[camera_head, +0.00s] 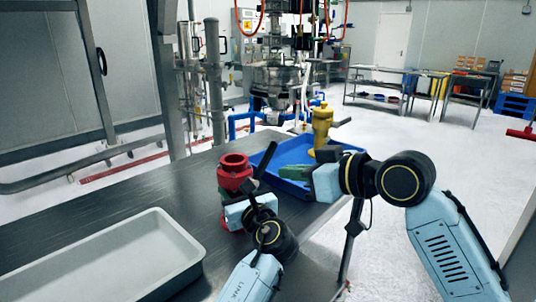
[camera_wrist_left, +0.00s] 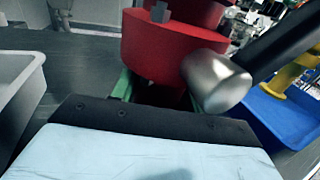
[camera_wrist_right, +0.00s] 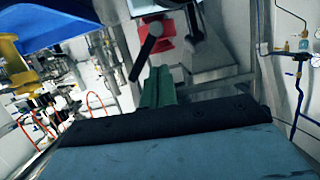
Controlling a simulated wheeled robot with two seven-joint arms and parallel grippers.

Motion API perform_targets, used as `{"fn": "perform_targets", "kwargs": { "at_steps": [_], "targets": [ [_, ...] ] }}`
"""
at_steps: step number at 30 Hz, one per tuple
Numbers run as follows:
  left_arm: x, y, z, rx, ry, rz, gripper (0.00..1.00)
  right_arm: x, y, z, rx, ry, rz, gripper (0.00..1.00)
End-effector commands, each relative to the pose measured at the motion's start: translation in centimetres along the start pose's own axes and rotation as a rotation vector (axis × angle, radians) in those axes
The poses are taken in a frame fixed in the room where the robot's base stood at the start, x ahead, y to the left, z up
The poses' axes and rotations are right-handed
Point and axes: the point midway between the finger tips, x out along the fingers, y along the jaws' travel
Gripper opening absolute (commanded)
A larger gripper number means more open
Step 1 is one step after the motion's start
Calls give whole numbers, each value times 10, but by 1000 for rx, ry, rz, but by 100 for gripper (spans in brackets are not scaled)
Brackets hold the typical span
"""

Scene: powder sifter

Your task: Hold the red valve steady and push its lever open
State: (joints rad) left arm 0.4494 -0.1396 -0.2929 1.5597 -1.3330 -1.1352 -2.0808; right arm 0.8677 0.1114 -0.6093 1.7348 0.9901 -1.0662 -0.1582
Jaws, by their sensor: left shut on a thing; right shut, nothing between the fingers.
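The red valve (camera_head: 235,172) stands upright on the dark table, with its round flange on top. Its black lever (camera_head: 267,161) sticks up and to the right, and also shows in the left wrist view (camera_wrist_left: 284,46) beside a metal stub (camera_wrist_left: 217,82). My left gripper (camera_head: 237,203) is shut on the valve's body below the flange; its green fingers are partly hidden behind the hand and valve. My right gripper (camera_head: 291,172) is shut and empty, right of the lever. In the right wrist view its green fingertips (camera_wrist_right: 158,84) point toward the lever and valve, apart from them.
A blue tray (camera_head: 345,149) lies behind my right gripper, with a yellow valve (camera_head: 321,128) standing in it. A grey-white bin (camera_head: 178,263) sits at the table's front left. Bare table (camera_head: 150,195) lies left of the red valve. The table's right edge is close to both arms.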

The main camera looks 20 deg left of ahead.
Motion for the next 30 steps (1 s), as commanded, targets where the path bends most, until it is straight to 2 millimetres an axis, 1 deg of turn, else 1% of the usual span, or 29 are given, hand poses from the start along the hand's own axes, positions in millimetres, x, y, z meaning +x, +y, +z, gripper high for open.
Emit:
{"fn": "perform_targets", "kwargs": {
  "at_steps": [1, 3, 6, 10, 12, 15, 24, 27, 30],
  "targets": [
    [0, 0, 0, 1, 1, 0, 0, -4, -8, -6, -148, 5, 41, 0],
    [0, 0, 0, 1, 1, 0, 0, -9, -15, -15, -335, 12, 102, 0],
    [0, 0, -1, 1, 1, 0, 0, -17, -23, -26, -550, 19, 178, 0],
    [0, 0, -1, 1, 1, 0, 0, -26, -31, -37, -732, 23, 248, 0],
    [0, 0, -1, 1, 1, 0, 0, -28, -33, -40, -785, 24, 271, 0],
    [0, 0, -1, 1, 1, 0, 0, -30, -34, -42, -819, 24, 286, 0],
    [0, 0, -1, 1, 1, 0, 0, -30, -34, -42, -820, 23, 287, 0],
    [0, 0, -1, 1, 1, 0, 0, -27, -33, -43, -819, 24, 286, 0],
    [0, 0, -1, 1, 1, 0, 0, -18, -31, -44, -817, 23, 286, 0]
  ]
}}
